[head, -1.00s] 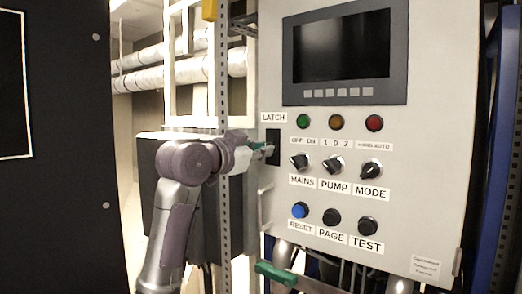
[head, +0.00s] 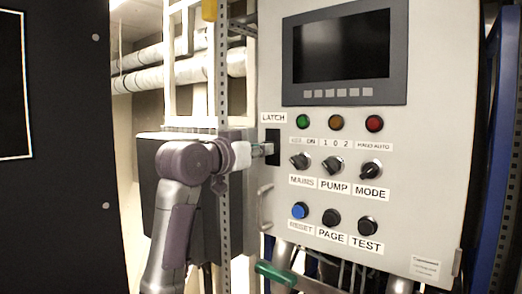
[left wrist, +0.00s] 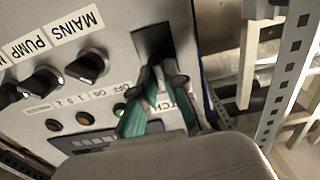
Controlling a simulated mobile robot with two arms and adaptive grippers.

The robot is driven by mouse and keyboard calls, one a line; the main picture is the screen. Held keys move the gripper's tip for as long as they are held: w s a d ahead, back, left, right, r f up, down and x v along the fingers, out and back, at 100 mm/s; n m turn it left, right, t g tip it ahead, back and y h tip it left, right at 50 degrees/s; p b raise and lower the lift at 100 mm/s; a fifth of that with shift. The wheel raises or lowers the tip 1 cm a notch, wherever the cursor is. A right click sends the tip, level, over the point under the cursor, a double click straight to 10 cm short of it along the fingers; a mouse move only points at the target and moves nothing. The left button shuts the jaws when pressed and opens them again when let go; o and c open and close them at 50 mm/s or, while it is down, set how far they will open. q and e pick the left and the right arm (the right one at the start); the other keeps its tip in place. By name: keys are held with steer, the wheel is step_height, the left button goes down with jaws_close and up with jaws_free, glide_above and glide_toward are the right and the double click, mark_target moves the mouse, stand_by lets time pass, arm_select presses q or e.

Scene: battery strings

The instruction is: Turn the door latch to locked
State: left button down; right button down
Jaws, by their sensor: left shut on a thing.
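The door latch (head: 272,144) is a dark recessed piece at the left edge of the grey panel door (head: 400,220), under the LATCH label (head: 273,118). It also shows in the left wrist view (left wrist: 153,42). My left gripper (head: 262,149) reaches it from the left. In the left wrist view its green-padded fingers (left wrist: 154,82) are closed together at the latch, and they hide the part they grip. The latch's exact angle cannot be told.
The panel carries a dark screen (head: 342,46), coloured lamps, the MAINS knob (head: 300,161), PUMP knob (head: 333,165), MODE knob (head: 371,169) and a row of buttons. A perforated metal post (head: 223,90) stands close beside the left wrist. A dark cabinet (head: 60,200) fills the left.

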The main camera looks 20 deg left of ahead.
arm_select(q)
steer(key=c, duration=1.2)
jaws_free()
steer(key=v, duration=1.2)
steer(key=shift+w, duration=0.1)
